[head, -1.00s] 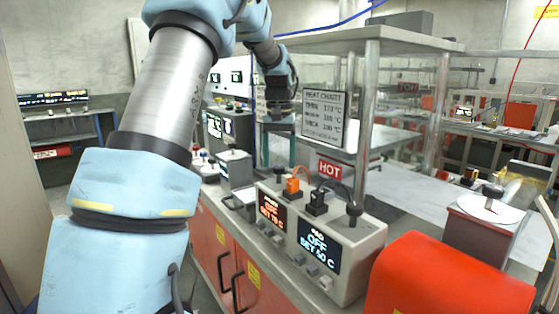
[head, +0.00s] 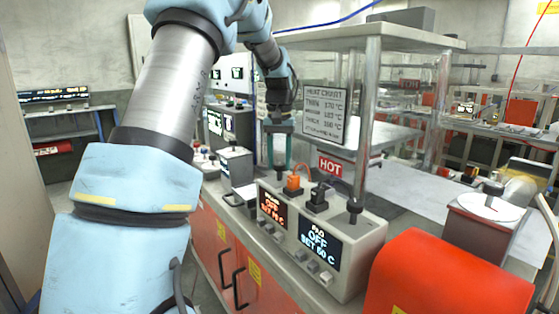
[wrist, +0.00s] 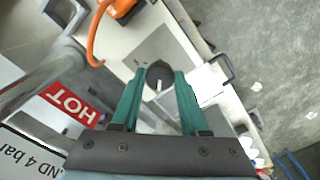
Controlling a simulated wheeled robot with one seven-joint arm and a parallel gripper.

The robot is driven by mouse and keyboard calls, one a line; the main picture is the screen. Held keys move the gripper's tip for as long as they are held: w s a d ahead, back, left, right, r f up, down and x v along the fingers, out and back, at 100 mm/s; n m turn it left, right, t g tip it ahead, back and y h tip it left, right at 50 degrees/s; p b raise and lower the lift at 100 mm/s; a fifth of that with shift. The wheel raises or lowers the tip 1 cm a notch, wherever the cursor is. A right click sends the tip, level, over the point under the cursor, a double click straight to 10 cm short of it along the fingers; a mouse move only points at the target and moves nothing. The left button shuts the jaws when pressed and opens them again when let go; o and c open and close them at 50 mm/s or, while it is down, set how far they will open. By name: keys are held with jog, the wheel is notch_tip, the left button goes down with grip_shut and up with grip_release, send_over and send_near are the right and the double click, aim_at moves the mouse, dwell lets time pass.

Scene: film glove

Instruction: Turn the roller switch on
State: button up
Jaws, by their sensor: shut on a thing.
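The grey control box (head: 345,280) stands on the bench with two displays on its front. The left display (head: 272,209) shows OFF in reddish letters, and its small top label is too blurred to read. The right display (head: 318,244) also shows OFF. A black knob (wrist: 159,73) with a white mark stands on the box top at its left end. My gripper (head: 279,165) points down over that end, its green fingers shut on the black knob, one on each side. In the head view the knob is mostly hidden between the fingers.
Another black knob (head: 355,208) is at the box's right end. A metal post (head: 367,120) and HOT sign (head: 330,166) stand behind. A red rounded cover (head: 450,275) is at the right.

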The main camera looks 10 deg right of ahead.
grip_shut()
jog(key=shift+m, duration=0.3)
jog(key=m+p, duration=0.1)
jog(key=m, duration=0.2)
jog(key=shift+r+m, duration=0.1)
jog(key=shift+m, duration=0.3)
jog(key=m+p, duration=0.1)
jog(key=m, duration=0.3)
jog(key=shift+m+p, duration=0.3)
jog(key=shift+p, duration=0.05)
jog(key=m+p, duration=0.1)
jog(key=m, duration=0.3)
jog(key=m+p, duration=0.1)
jog(key=m, duration=0.3)
jog(key=shift+m+p, duration=0.3)
jog(key=shift+p, duration=0.1)
jog(key=shift+d+m, duration=0.1)
jog(key=shift+m, duration=0.2)
